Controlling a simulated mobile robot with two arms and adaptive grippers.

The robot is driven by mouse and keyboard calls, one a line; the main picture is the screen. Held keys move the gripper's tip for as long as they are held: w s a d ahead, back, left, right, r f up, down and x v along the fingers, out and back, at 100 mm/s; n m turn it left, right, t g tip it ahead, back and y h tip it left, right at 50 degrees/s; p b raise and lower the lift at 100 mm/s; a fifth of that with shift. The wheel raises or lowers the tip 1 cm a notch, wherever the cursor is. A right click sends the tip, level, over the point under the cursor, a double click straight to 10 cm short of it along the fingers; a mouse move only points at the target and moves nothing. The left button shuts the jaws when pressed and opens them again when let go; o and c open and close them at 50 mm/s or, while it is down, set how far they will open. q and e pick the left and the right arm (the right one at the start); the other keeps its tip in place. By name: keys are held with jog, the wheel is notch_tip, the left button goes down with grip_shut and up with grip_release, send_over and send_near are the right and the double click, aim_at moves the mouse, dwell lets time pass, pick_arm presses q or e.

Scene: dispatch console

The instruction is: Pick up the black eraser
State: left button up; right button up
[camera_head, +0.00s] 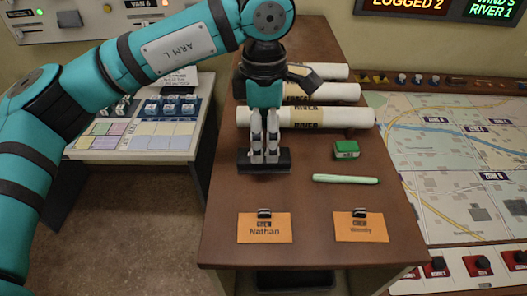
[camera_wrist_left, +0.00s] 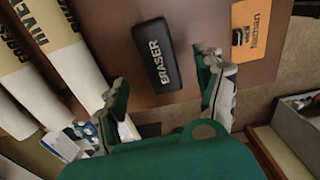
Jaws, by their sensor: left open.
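The black eraser (camera_head: 264,166) lies on the brown desk in the head view, behind the orange Nathan card. In the left wrist view the eraser (camera_wrist_left: 157,55) shows its white ERASER lettering and lies ahead of and between the fingers. My left gripper (camera_head: 264,157) points down over the eraser in the head view, its fingertips in front of the block's upper part. In the left wrist view my left gripper (camera_wrist_left: 163,75) is open, with its fingers apart on either side and nothing between the tips. My right gripper is not in view.
Rolled white tubes (camera_head: 305,117) lie behind the eraser. A green block (camera_head: 346,150) and a pale green stick (camera_head: 346,179) lie to its right. Orange Nathan (camera_head: 264,228) and second (camera_head: 361,227) cards lie near the front edge of the brown desk (camera_head: 310,200).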

aim_at(264, 154)
pick_arm(q)
jog(key=shift+f, duration=0.25)
jog(key=shift+f+p, duration=0.2)
jog(key=shift+p, duration=0.1)
notch_tip(264, 154, down, 4)
jog(key=p, duration=0.3)
jog(key=shift+f, duration=0.45)
jog(key=c, duration=1.3)
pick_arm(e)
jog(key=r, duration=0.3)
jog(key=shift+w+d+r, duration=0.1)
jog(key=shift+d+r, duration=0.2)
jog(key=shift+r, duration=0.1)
